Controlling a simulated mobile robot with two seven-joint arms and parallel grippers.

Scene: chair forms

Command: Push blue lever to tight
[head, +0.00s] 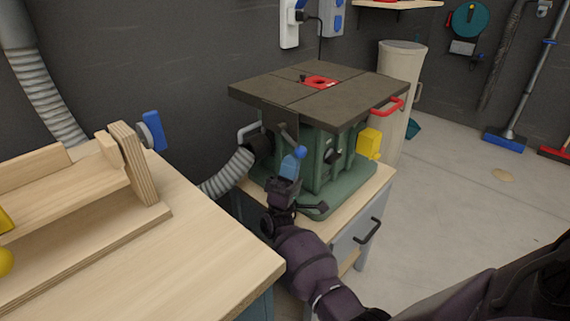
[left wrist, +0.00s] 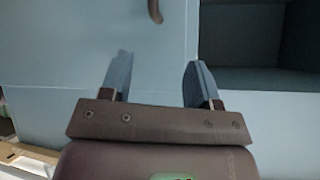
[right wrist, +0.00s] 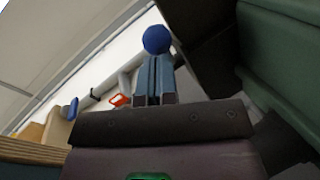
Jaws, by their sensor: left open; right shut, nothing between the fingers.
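The blue lever knob (head: 300,152) is a round ball on a dark lever arm (head: 290,136) at the near side of the green machine (head: 320,172). My right gripper (head: 294,161) is shut with nothing between its fingers, and its tips are right at the knob. In the right wrist view the blue ball (right wrist: 156,39) appears just beyond the closed fingertips (right wrist: 156,58); I cannot tell whether they touch it. My left gripper (left wrist: 158,68) is open and empty in the left wrist view, and out of the head view.
The machine's dark flat top (head: 325,92) overhangs the lever. A grey hose (head: 230,172) runs beside it. A wooden workbench (head: 190,235) with a blue-handled jig (head: 153,131) stands at left. My left gripper faces a blue-grey cabinet (left wrist: 60,45). Open floor (head: 470,210) lies right.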

